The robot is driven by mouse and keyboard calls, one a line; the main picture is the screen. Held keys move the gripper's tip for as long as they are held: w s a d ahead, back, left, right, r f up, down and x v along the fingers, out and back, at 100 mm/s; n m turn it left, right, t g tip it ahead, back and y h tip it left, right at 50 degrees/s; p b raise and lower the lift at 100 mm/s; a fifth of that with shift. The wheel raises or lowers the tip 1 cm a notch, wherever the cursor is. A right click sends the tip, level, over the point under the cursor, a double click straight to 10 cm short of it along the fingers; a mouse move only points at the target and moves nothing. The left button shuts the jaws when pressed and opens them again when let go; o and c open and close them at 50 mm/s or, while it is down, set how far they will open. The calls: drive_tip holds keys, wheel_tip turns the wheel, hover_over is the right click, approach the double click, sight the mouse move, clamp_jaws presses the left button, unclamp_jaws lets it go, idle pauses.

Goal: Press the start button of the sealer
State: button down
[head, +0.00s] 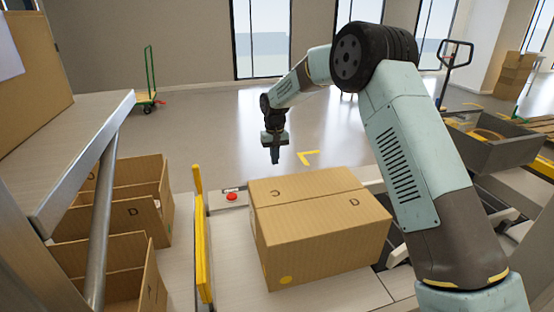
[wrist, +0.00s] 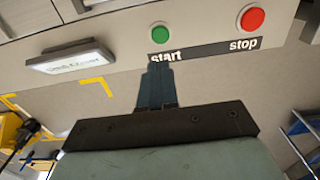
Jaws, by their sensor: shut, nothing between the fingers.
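The green start button (wrist: 160,34) sits on the pale panel of the sealer, with a black label strip reading "start" and "stop" beside it. The red stop button (wrist: 253,18) is to its right, and a red button also shows in the head view (head: 232,197). The green button cannot be made out in the head view. My gripper (head: 275,160) is shut and empty, pointing down beyond the closed carton. In the wrist view its fingertips (wrist: 160,64) lie just below the start button and overlap the label's edge. They look apart from the button.
A closed cardboard box (head: 325,240) stands on the sealer bed (head: 240,290). A yellow guide rail (head: 203,245) rises to its left. Open cartons (head: 128,215) stand further left. A small display (wrist: 70,57) is on the panel in the wrist view.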

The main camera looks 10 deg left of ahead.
wheel_tip(320, 180, down, 11)
drive_tip(key=shift+f, duration=0.1)
idle(0.3)
drive_tip(key=shift+s+d+f, duration=0.1)
drive_tip(key=shift+s+f, duration=0.1)
drive_tip(key=shift+f, duration=0.9)
wheel_tip(320, 180, up, 15)
drive_tip(key=shift+w, duration=0.3)
idle(0.4)
